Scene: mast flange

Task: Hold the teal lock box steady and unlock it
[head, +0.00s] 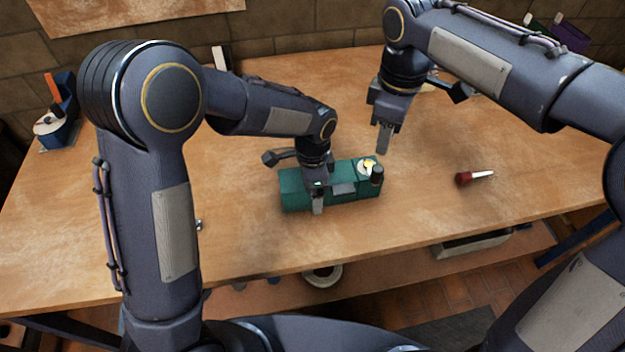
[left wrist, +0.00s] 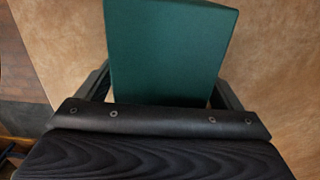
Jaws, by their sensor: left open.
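The teal lock box (head: 345,193) lies on the wooden table in front of me. Its right end has a pale round part with yellow on it (head: 367,165) and a black knob-like part (head: 377,175). My left gripper (head: 316,190) is over the left half of the box, one finger showing at its near side; the far finger is hidden in the head view. In the left wrist view the box (left wrist: 170,50) lies between the open fingers. My right gripper (head: 383,140) hangs empty above the table behind the box's right end; its finger gap is unclear.
A red-handled thing with a pale shaft (head: 474,177) lies on the table (head: 430,215) right of the box. A blue holder (head: 60,108) with an orange item stands at the far left. A brick wall is behind. The table's front edge is close to the box.

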